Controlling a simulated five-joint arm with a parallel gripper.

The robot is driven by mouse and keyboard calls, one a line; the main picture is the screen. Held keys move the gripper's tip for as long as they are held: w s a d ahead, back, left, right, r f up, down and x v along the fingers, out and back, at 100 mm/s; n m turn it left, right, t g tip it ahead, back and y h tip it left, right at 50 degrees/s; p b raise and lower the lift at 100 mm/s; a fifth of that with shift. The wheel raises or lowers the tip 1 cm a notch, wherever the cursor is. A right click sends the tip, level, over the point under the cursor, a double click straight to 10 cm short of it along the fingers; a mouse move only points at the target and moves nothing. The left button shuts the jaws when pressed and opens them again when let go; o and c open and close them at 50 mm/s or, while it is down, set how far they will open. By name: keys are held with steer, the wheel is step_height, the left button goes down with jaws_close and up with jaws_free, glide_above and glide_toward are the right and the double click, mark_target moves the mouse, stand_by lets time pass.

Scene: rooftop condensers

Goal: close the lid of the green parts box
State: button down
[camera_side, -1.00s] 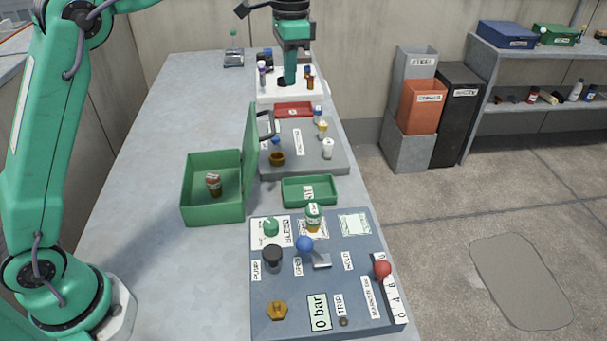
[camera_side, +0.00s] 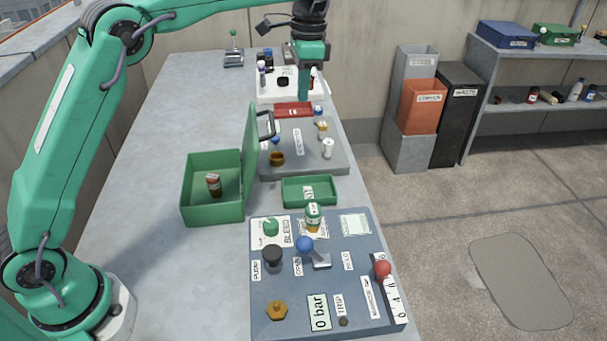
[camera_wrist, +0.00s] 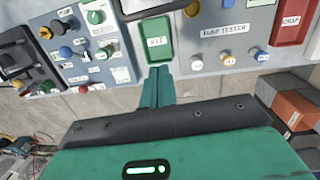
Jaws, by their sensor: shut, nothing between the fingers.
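The green parts box (camera_side: 212,212) stands open on the left half of the table in the side view. Its green lid (camera_side: 250,150) stands upright at the box's right edge, with a dark handle (camera_side: 265,124) on its outer face. A small brown-red bottle (camera_side: 213,184) is inside the box. My gripper (camera_side: 304,98) is shut and empty, above the far part of the table, beyond and to the right of the lid. In the wrist view my gripper (camera_wrist: 157,72) shows its fingers together, pointing toward the green tray.
A green tray (camera_side: 310,202) lies right of the box. A control panel (camera_side: 285,290) with knobs is nearest the camera. A grey tester panel (camera_side: 335,165), a red tray (camera_side: 293,110) and a white board (camera_side: 262,97) lie farther back.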

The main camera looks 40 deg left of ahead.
steer(key=s+a+f, duration=0.3)
steer(key=f, duration=0.3)
steer(key=shift+s+f, duration=0.2)
stand_by(0.4)
steer(key=shift+a+r, duration=0.1)
stand_by(0.4)
steer(key=shift+s+a+r+t, duration=0.2)
steer(key=shift+s+a+t, duration=0.05)
steer(key=shift+s+t, duration=0.05)
